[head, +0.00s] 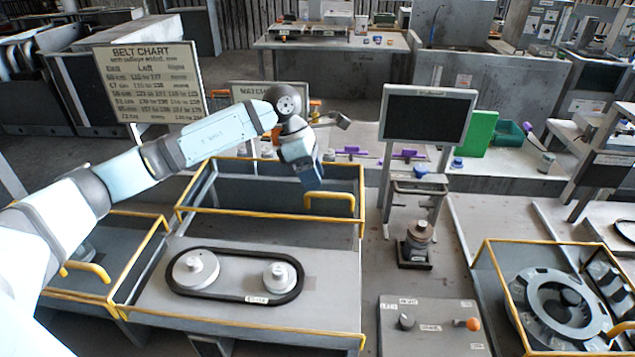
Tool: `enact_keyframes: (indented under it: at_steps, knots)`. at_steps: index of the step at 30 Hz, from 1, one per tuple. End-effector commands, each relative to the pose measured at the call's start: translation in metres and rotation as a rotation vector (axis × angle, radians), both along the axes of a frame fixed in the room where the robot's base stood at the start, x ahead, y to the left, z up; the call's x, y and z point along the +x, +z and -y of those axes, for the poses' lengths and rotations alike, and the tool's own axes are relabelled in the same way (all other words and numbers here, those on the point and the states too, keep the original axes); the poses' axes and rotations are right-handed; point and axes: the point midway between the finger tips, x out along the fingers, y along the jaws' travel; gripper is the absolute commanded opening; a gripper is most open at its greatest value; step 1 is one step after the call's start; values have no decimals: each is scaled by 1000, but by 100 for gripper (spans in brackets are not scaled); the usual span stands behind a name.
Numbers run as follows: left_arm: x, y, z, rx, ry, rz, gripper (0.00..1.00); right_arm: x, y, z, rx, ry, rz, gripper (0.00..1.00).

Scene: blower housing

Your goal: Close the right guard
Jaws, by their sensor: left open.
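My left arm reaches in from the left, and its gripper (312,178) points down over the back of the belt station, close to the left of a yellow handle (331,196) on a yellow-edged guard. The gripper is open and seems to hold nothing; its fingers are hard to make out, and I cannot tell whether it touches the guard. Another yellow-edged guard with a handle (87,270) is at the left, partly behind my arm. A yellow-edged enclosure (499,290) stands at the far right around a round housing (560,302). I cannot tell which one is the right guard. My right gripper is not in view.
A black belt (235,296) runs around two pulleys on a grey plate. A control panel (432,328) with a dark knob and an orange-tipped lever stands to its right. A dark monitor (427,115) and a belt chart board (150,83) stand behind.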

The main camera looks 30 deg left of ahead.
Motion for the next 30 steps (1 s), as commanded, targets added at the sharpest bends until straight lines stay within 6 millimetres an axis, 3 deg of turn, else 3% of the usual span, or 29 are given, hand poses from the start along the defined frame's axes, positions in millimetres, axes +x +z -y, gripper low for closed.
enact_keyframes:
  at_steps: [6, 17, 22, 30]
  knots:
    - [0, -21, 10, 0, 0, 0, 40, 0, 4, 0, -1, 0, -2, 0]
    - [0, -26, 12, -1, 0, 0, 40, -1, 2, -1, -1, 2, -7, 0]
    - [0, -26, 12, -1, 1, 0, 1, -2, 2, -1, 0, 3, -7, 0]
    - [-1, -26, 13, 0, 1, 1, 0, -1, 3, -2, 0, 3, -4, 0]
